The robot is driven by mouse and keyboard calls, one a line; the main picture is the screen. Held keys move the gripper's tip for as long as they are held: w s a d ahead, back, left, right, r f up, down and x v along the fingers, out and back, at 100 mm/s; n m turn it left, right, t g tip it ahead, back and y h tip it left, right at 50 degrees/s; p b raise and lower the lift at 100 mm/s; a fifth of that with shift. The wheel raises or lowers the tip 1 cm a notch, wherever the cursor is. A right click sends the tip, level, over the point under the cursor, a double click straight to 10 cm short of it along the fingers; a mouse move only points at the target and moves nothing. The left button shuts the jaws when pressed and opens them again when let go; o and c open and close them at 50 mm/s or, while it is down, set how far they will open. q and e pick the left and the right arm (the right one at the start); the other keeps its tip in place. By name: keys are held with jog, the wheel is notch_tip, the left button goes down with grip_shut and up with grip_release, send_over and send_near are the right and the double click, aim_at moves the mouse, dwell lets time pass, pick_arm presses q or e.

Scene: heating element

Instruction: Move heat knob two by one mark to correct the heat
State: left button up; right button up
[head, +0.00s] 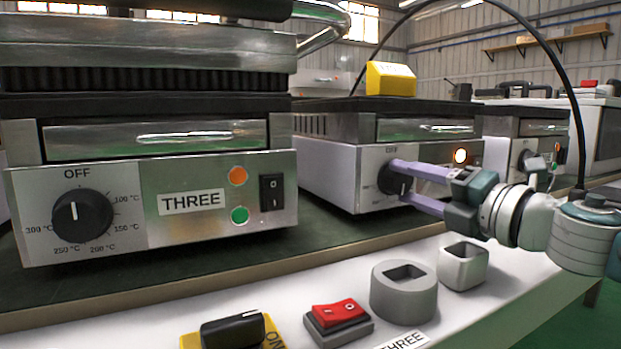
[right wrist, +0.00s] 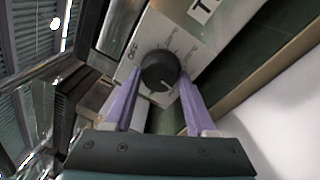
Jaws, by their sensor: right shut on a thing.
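Heat knob two (head: 393,180) is a round black dial on the front panel of the middle grill unit (head: 345,165), with OFF printed above it. My right gripper (head: 400,182) reaches in from the right, its two purple fingers shut on the knob, one above and one lower. In the right wrist view, the black knob (right wrist: 158,68) sits between the fingertips (right wrist: 160,78). Its white pointer line lies on the side away from OFF; the exact mark cannot be read. My left gripper is not in view.
Unit three (head: 160,200), with its own knob (head: 82,216), stands at the left. A yellow block (head: 391,79) sits on the middle unit. On the white front ledge are a red switch (head: 338,314), a grey ring (head: 403,292) and a square holder (head: 462,266).

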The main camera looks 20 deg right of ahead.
jog(key=o, duration=1.4)
jog(key=shift+c, duration=0.2)
jog(key=s, duration=0.3)
jog(key=s+d+p, duration=0.1)
jog(key=s, duration=0.2)
jog(key=s+p, duration=0.1)
jog(key=s, duration=0.2)
jog(key=shift+s+d+f, duration=0.2)
jog(key=shift+s+d, duration=0.2)
